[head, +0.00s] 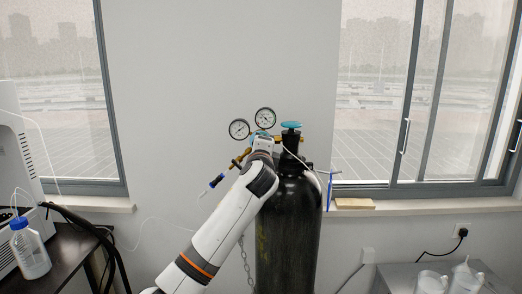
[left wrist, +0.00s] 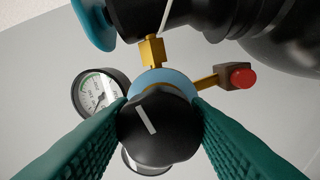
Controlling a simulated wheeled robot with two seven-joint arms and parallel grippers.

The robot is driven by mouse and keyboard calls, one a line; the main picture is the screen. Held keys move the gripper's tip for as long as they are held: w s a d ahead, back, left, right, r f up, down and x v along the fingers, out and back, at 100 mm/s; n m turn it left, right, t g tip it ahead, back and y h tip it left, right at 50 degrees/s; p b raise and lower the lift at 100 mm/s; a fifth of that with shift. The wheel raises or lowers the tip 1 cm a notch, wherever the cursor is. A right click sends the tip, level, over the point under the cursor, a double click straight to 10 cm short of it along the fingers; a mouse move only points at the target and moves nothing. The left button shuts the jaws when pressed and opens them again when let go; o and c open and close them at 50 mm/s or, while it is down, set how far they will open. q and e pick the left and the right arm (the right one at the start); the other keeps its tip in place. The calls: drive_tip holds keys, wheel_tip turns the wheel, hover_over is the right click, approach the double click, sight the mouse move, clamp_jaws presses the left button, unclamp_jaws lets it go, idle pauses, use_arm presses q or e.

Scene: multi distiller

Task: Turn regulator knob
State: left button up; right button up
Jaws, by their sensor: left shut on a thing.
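The black regulator knob (left wrist: 160,128) with a white mark line is in the middle of the left wrist view, in front of the round blue regulator body (left wrist: 152,82). My left gripper (left wrist: 161,122) has its two green ribbed fingers on either side of the knob, shut on it. In the head view my left arm reaches up to the regulator, and its gripper and the knob are hidden behind the arm's end. Two round gauges (head: 239,129) (head: 265,118) stand above the regulator. My right gripper is not in view.
A tall black gas cylinder (head: 290,235) with a blue valve handwheel (head: 291,125) stands beside my left arm. A chain (head: 246,262) hangs near it. A dark table with a bottle (head: 30,250) is at left. A grey surface with jugs (head: 463,279) is at right.

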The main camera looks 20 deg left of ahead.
use_arm(q)
drive_tip(key=shift+n, duration=0.5)
drive_tip(key=o, duration=1)
drive_tip(key=shift+c, duration=0.2)
drive_tip(key=b+v, duration=0.3)
drive_tip(key=v, duration=0.9)
drive_tip(key=shift+f, duration=0.15)
